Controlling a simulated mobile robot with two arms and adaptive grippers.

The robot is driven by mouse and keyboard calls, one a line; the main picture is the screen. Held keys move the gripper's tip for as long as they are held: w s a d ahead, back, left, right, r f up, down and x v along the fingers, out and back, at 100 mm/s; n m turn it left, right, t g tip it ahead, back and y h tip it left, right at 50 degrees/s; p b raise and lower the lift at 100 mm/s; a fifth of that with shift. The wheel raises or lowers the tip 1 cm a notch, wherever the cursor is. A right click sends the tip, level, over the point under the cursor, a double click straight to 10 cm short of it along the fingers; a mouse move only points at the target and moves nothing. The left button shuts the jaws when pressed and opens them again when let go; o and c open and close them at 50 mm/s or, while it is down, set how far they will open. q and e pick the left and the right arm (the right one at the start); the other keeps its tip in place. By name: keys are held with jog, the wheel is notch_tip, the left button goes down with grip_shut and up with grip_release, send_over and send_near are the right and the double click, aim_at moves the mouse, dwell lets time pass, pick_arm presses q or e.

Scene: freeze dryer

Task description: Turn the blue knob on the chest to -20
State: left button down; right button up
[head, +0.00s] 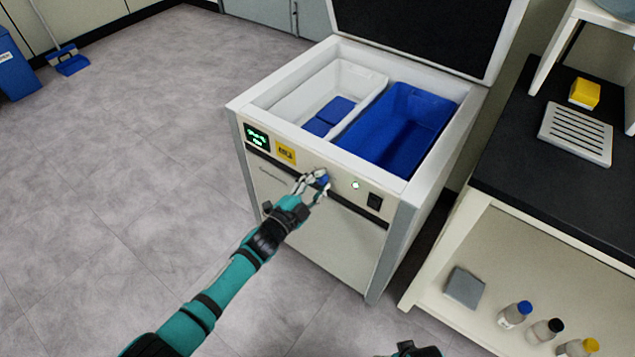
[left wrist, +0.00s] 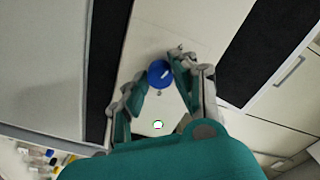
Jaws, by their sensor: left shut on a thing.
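The chest (head: 315,237) stands in the middle of the head view with its lid up. A blue knob (head: 323,180) sits on its front panel, between a yellow label and a black switch. My left gripper (head: 313,186) is at the knob, with its fingers on either side and shut on it. In the left wrist view the blue knob (left wrist: 160,74) shows a white mark and lies between the fingertips of my left gripper (left wrist: 156,76). A green-lit display (head: 257,137) is at the panel's left; its text is too small to read. Part of my right gripper (head: 415,350) shows at the bottom edge.
Inside the chest are a white bin (head: 357,76) and a blue bin (head: 447,101). A black-topped bench (head: 512,165) stands close on the right, with several bottles on its lower shelf.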

pick_arm(q)
jog(key=c, duration=1.1)
grip_release()
jog(key=shift+o, duration=0.2)
jog(key=shift+s, duration=0.1)
jog(key=v, duration=1.2)
